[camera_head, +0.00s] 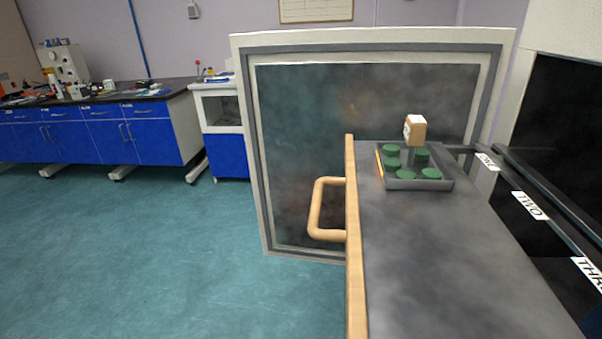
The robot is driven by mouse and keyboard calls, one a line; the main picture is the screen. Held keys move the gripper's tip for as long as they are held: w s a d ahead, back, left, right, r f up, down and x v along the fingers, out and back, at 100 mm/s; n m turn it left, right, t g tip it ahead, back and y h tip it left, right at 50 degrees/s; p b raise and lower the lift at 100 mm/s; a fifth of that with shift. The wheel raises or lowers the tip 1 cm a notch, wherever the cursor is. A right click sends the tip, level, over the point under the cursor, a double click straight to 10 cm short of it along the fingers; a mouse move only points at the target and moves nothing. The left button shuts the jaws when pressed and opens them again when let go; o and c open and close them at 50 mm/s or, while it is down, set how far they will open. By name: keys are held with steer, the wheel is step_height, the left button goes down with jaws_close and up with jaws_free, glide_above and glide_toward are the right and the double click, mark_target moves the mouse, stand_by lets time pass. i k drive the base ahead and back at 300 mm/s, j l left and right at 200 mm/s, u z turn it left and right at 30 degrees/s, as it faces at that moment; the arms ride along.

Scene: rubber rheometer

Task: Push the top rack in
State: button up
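The top rack (430,260) is a dark grey, flat shelf that stands pulled out to the left of the cabinet opening. Its wooden front panel (353,260) is seen nearly edge-on, with a light wooden loop handle (318,212) on its left face. A small grey tray (402,184) with several green round pieces (431,174) sits on the far part of the rack. A small wooden block with a white face (415,129) shows above the tray's far side. My gripper is not in view, and nothing visible touches the handle.
An open cabinet door (375,45) stands behind the rack. Dark rails with labels ONE (487,161), TWO (530,205) and THREE lie at the right, beside the dark opening (560,110). Blue lab benches (95,135) line the far left. The teal floor (150,250) is clear.

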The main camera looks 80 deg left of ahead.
mark_target(420, 265)
steer(key=k+u, duration=0.1)
steer(key=u, duration=1.3)
